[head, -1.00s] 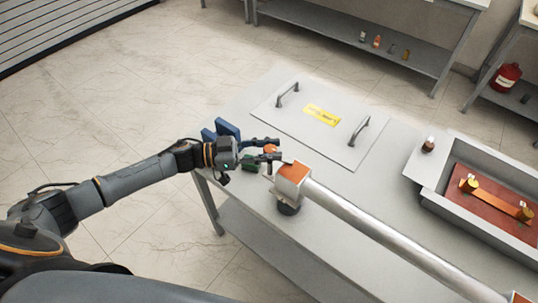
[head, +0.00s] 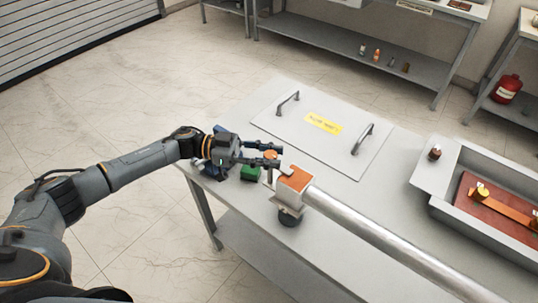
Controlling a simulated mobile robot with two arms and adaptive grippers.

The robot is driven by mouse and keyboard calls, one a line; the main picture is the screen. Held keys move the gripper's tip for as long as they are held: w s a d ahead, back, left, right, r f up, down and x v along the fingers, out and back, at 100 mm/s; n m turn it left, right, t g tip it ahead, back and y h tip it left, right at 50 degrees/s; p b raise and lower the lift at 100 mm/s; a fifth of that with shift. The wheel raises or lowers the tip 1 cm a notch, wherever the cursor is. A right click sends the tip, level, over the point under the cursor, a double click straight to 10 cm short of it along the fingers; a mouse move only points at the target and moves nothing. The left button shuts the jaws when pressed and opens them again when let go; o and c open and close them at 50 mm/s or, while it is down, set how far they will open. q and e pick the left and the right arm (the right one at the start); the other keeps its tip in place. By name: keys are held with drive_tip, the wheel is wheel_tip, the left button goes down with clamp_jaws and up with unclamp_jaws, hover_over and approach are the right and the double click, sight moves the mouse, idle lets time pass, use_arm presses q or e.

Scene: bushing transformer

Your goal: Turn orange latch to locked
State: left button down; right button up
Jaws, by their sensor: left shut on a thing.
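The small orange latch (head: 270,154) shows between the fingertips of my left gripper (head: 270,155), near the left end of the silver tube. The gripper is shut on it, and the fingers hide part of it. The latch sits just behind a grey end block (head: 295,181) with an orange top, on the bench. The frame is too small to tell which way the latch is turned. My right gripper is not in view.
A green block (head: 250,173) lies under the left gripper. A silver tube (head: 375,235) runs to the lower right. A lidded panel (head: 285,122) with two handles and a yellow label lies behind. A grey tray (head: 450,211) stands at right.

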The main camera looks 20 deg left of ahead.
use_arm(q)
drive_tip(key=c, duration=1)
unclamp_jaws()
drive_tip(key=shift+d, duration=0.2)
drive_tip(key=shift+o, duration=0.2)
drive_tip(key=shift+a, duration=0.1)
drive_tip(key=s+a, duration=0.1)
drive_tip(key=a, duration=1)
drive_tip(key=shift+s+a, duration=0.15)
drive_tip(key=shift+a, duration=0.25)
